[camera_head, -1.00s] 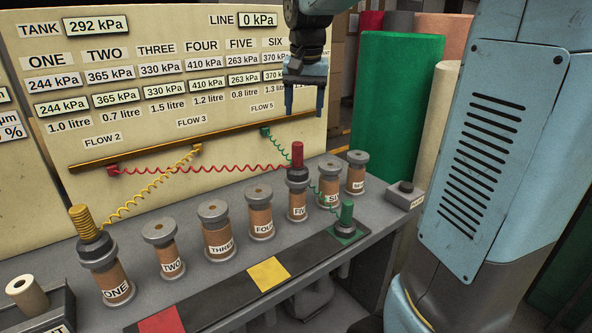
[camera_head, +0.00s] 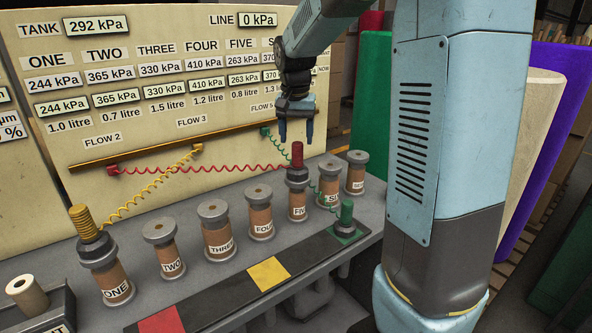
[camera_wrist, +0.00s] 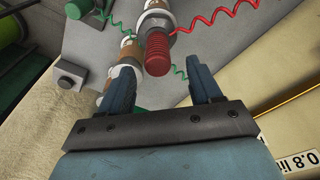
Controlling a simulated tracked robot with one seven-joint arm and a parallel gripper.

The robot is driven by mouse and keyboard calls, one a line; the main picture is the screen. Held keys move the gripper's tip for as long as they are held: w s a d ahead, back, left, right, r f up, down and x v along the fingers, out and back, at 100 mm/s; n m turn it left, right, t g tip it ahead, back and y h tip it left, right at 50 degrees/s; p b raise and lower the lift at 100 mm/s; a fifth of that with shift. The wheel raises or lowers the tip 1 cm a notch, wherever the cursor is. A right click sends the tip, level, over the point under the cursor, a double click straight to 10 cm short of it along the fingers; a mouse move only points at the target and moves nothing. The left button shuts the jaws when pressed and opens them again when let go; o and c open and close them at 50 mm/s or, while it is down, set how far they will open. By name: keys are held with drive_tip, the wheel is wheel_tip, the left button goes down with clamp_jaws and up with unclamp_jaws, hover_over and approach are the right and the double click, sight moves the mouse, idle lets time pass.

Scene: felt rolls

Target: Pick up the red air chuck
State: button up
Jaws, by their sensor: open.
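The red air chuck (camera_head: 297,155) stands upright on top of the spool labelled FIVE (camera_head: 297,203), with a red coiled hose running left to the bar on the board. My gripper (camera_head: 296,138) is open and empty, pointing down over the red chuck or close to it; the exact depth gap is hard to tell. In the wrist view the red chuck (camera_wrist: 157,55) shows beyond and between the two open fingers (camera_wrist: 165,85), apart from both. Its dark collar sits on the spool behind it.
A yellow chuck (camera_head: 83,222) stands on spool ONE and a green chuck (camera_head: 346,212) on the green pad at the front strip. Spools FOUR (camera_head: 259,212) and SIX (camera_head: 330,185) flank FIVE closely. A green coiled hose (camera_head: 290,148) passes near the red chuck. The panel (camera_head: 150,60) rises behind.

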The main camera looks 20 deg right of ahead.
sight(297, 143)
drive_tip(key=shift+w+d+f, duration=0.1)
drive_tip(key=shift+f, duration=1.25)
drive_tip(key=shift+d+f, duration=0.1)
drive_tip(key=shift+f, duration=1.2)
clamp_jaws()
